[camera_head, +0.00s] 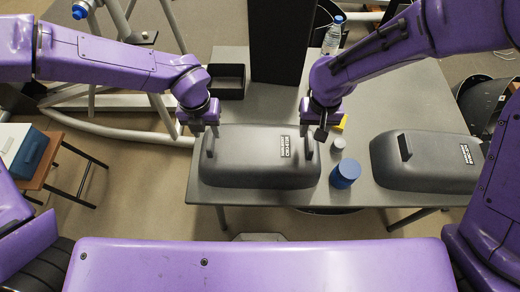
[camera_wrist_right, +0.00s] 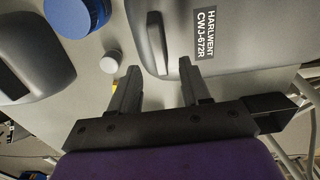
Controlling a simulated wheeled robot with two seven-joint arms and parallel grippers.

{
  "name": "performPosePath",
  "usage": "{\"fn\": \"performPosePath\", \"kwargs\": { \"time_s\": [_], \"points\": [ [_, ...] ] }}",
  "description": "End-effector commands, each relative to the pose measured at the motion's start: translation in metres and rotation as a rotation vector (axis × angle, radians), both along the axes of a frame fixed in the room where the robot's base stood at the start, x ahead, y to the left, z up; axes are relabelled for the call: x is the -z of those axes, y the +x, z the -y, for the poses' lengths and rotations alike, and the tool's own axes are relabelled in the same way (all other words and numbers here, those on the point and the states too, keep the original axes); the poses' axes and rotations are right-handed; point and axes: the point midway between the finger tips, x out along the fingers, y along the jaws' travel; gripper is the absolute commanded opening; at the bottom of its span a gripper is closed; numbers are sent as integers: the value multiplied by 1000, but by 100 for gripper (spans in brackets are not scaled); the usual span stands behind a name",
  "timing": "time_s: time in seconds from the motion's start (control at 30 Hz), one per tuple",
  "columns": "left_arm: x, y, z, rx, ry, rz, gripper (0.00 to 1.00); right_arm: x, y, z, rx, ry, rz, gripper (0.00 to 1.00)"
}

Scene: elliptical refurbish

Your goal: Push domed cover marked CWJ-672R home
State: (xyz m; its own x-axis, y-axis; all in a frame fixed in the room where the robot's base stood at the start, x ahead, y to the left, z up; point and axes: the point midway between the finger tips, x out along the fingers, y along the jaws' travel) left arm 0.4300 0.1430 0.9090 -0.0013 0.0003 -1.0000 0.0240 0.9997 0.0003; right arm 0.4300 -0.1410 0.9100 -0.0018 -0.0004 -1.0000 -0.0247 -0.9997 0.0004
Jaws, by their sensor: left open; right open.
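The domed cover marked CWJ-672R (camera_head: 258,165) is dark grey and lies on the grey table between my two grippers. Its label (camera_wrist_right: 205,35) is readable in the right wrist view. It has an upright handle at each end: the left handle (camera_head: 210,146) and the right handle (camera_head: 309,147). My left gripper (camera_head: 198,131) is open, just behind the left handle. My right gripper (camera_head: 314,137) is open near the right handle. In the right wrist view the right fingers (camera_wrist_right: 158,78) are apart, with the handle (camera_wrist_right: 157,43) ahead between them. Contact cannot be told.
A second similar domed cover (camera_head: 422,166) lies at the table's right. A blue cylinder (camera_head: 344,174), a small white cylinder (camera_head: 339,143) and a yellow item (camera_head: 342,123) stand between the covers. A black open box (camera_head: 228,82), a tall dark panel (camera_head: 277,40) and a bottle (camera_head: 332,38) are behind.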

Motion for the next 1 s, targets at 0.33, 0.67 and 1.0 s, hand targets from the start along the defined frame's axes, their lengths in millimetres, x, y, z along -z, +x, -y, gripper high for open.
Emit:
{"fn": "performPosePath", "kwargs": {
  "time_s": [0.33, 0.67, 1.0],
  "points": [
    [48, 0, 0, 2, 1, 1, 47, 48, 0, 1, 2, 0, 0, 47],
    [52, 0, 0, 1, 0, 1, 47, 52, 0, 1, 1, 0, 1, 47],
    [52, 0, 0, 1, 0, 1, 0, 52, 0, 1, 1, 0, 1, 0]
  ]
}}
